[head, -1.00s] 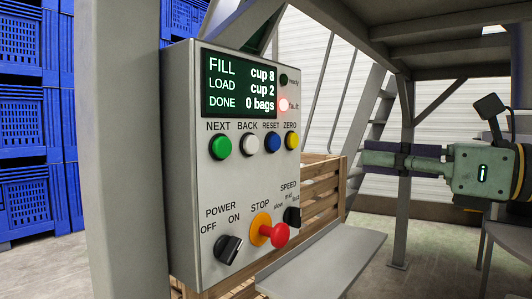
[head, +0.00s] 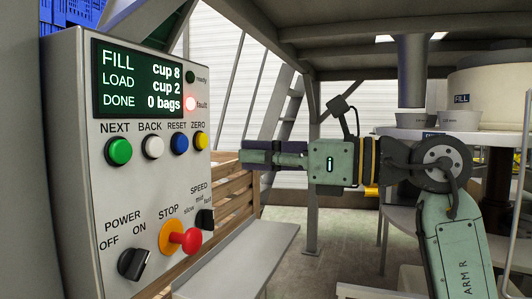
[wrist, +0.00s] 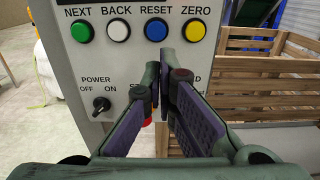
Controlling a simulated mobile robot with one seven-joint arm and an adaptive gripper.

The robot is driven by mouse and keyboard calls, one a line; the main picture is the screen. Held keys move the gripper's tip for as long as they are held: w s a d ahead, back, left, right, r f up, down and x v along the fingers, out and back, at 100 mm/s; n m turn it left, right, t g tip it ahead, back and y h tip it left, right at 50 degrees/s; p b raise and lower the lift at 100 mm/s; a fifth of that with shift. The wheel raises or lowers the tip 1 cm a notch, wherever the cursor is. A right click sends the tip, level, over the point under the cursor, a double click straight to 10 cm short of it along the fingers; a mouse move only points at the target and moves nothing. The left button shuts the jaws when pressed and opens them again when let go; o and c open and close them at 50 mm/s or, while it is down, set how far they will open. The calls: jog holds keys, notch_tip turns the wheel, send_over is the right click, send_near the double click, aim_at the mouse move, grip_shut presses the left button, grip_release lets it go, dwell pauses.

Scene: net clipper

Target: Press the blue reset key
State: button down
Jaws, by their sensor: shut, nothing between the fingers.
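The blue reset key (head: 179,143) is on the grey control panel (head: 90,215), under the label RESET, between the white BACK key (head: 153,147) and the yellow ZERO key (head: 201,140). In the wrist view the blue key (wrist: 156,28) is in plain sight above my fingertips. My gripper (head: 243,157) is shut and empty, pointing left toward the panel, to the right of the keys and apart from the blue key. In the wrist view my gripper's fingertips (wrist: 163,85) lie below the blue key and partly hide the lower panel.
The panel also has a green NEXT key (head: 118,151), a red stop button (head: 189,240), a power knob (head: 135,263) and a speed knob (head: 205,219). Its fault lamp (head: 190,104) glows red. A wooden crate (head: 232,190) stands behind, and a grey ledge (head: 245,262) juts out below.

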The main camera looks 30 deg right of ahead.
aim_at(200, 153)
jog(key=p+x, duration=0.1)
jog(key=x, duration=0.8)
jog(key=shift+w+a, duration=0.25)
jog(key=shift+w+a, duration=0.1)
